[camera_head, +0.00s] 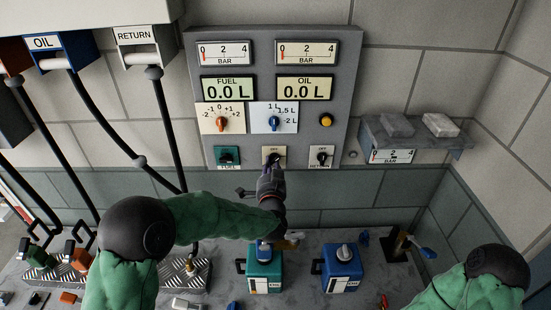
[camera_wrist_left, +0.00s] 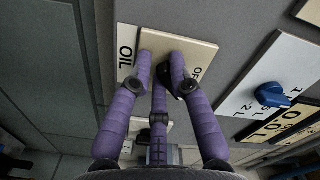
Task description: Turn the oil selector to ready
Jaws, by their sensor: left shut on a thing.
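The oil selector (camera_head: 268,150) is the middle one of three small switches in the bottom row of the grey control panel (camera_head: 349,60). Its cream plate (camera_wrist_left: 198,52) fills the top of the left wrist view, with OIL at one end and OFF at the other. My left gripper (camera_head: 273,168) reaches it from below. In the left wrist view its purple fingers (camera_wrist_left: 164,75) are closed in on the dark knob at the plate. The fingers hide most of the knob, so its pointing cannot be read. My right gripper is out of view.
A green fuel switch (camera_head: 228,156) and a return switch (camera_head: 321,156) flank the selector. Above are a blue knob (camera_head: 274,123), an orange knob (camera_head: 222,123) and a yellow button (camera_head: 326,120). A teal can (camera_head: 264,270) and a blue can (camera_head: 341,269) stand on the bench below.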

